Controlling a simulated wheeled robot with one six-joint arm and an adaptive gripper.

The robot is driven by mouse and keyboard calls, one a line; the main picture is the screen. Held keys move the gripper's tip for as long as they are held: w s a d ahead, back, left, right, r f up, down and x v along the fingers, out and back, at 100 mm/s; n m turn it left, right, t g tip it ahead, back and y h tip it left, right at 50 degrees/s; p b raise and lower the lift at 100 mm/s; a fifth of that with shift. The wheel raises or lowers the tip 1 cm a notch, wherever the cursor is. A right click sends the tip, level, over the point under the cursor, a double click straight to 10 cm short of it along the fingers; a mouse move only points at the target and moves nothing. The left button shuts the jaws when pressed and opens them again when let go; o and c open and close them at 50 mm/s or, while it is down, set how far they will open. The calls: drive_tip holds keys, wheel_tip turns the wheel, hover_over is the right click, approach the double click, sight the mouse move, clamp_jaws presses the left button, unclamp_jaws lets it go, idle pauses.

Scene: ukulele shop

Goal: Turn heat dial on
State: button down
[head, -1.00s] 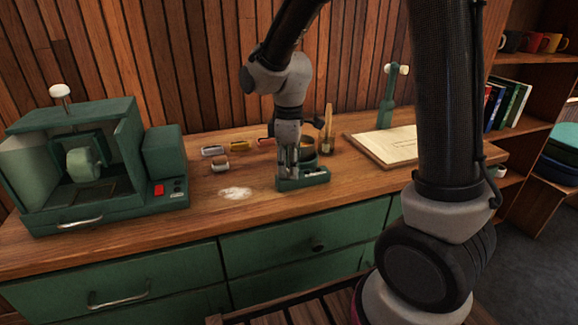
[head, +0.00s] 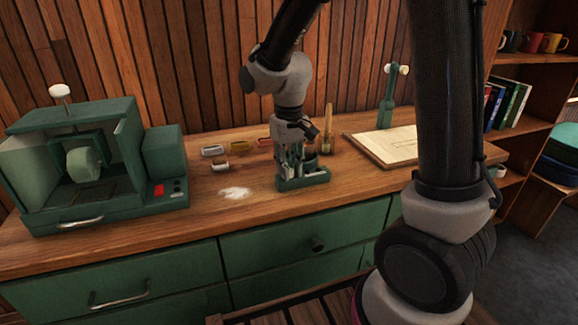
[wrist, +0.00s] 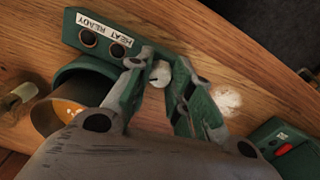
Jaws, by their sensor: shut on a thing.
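The heat dial (wrist: 160,73) is a small pale knob, seen between my fingertips in the wrist view. It sits by the green heater base (wrist: 72,30), which has a white label reading "HEAT READY" and two dark round indicators. My gripper (wrist: 160,80) is shut on the dial, with one finger on each side. In the head view, my gripper (head: 290,170) points down over the front of the green heater base (head: 308,183) and hides the dial.
A green machine (head: 110,190) with a red switch stands at the left. White powder (head: 235,193) and several small blocks lie left of the heater.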

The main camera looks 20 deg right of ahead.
drive_tip(key=m, duration=0.4)
drive_tip(key=shift+m, duration=2.1)
drive_tip(key=c, duration=1.5)
unclamp_jaws()
wheel_tip(320, 180, up, 12)
